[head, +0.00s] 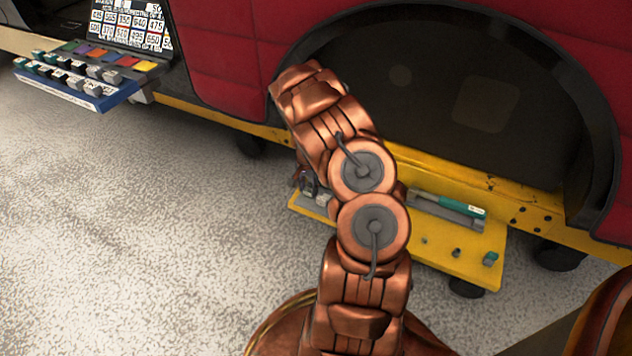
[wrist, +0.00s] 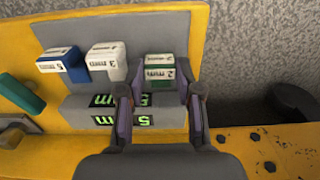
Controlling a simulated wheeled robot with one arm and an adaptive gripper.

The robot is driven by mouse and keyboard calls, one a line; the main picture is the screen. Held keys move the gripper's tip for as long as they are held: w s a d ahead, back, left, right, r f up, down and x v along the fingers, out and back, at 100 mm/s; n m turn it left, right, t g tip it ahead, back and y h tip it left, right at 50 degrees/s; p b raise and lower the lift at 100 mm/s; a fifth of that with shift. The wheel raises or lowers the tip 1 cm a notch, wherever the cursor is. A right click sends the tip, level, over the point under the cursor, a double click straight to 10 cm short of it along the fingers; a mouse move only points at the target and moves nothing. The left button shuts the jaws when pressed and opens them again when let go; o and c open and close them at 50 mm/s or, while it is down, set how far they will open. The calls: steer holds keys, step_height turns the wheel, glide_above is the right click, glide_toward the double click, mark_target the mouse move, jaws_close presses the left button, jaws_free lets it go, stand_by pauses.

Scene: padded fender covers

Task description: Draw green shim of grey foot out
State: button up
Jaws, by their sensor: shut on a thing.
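The green shim (wrist: 160,71), with a white top marked 2 mm, sits between the fingers of my gripper (wrist: 163,92) in the wrist view. My gripper is shut on it. The grey foot (wrist: 78,115) is a block with lit green markings, lying just below the shim and partly hidden by my left finger. A blue shim (wrist: 62,65) marked 5 mm and a white shim (wrist: 105,63) marked 3 mm stand to the left. In the head view my arm hides most of this spot; only small grey pieces (head: 318,198) show beside it.
A yellow shelf (head: 480,272) carries a green-handled tool (head: 450,208) and a few small parts. A rack (head: 90,90) with coloured shims stands at the upper left. The red padded cover (head: 225,50) and dark wheel arch rise behind. The floor at left is clear.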

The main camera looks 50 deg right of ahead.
steer(key=shift+a+p, duration=0.5)
steer(key=shift+a, duration=0.15)
steer(key=o, duration=0.6)
steer(key=shift+s, duration=0.1)
steer(key=shift+r+p, duration=1.3)
steer(key=shift+r, duration=2.2)
steer(key=shift+r, duration=0.1)
